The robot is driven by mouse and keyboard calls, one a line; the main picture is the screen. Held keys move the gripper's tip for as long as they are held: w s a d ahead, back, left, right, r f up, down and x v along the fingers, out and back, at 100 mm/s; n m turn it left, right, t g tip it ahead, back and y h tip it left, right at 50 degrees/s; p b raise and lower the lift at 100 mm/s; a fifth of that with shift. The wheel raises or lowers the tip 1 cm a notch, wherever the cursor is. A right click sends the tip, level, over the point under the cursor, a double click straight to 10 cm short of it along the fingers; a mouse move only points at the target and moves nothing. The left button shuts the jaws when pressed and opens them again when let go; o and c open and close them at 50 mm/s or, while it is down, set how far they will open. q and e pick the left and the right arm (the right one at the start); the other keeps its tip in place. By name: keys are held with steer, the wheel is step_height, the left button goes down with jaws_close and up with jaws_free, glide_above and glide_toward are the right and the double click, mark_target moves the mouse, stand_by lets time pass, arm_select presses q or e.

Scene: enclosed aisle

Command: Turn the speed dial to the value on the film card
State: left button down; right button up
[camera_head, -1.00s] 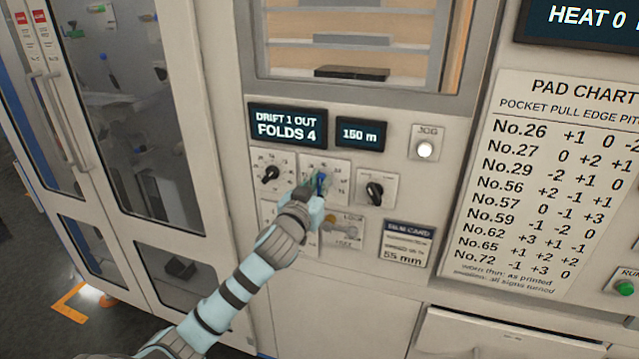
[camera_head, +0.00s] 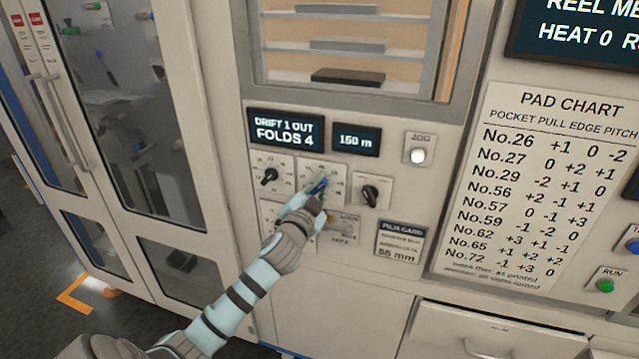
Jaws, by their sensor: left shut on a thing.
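The film card (camera_head: 400,243) is a small plate with a dark heading at the lower right of the dials. Its large bottom line seems to read 55 mm; its smaller lines are too blurred to read. My right gripper is not in view.
A black knob dial (camera_head: 269,176) is left of the gripper and a black switch (camera_head: 371,192) right of it. Above are displays "DRIFT 1 OUT FOLDS 4" (camera_head: 286,129) and "150 m" (camera_head: 356,140), and a JOG button (camera_head: 418,156). A pad chart (camera_head: 545,185) hangs at right.

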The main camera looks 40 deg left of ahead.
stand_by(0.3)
arm_select(q)
steer(key=c, duration=1.6)
jaws_free()
steer(key=shift+d, duration=0.1)
steer(key=v, duration=1.2)
steer(key=shift+w, duration=0.15)
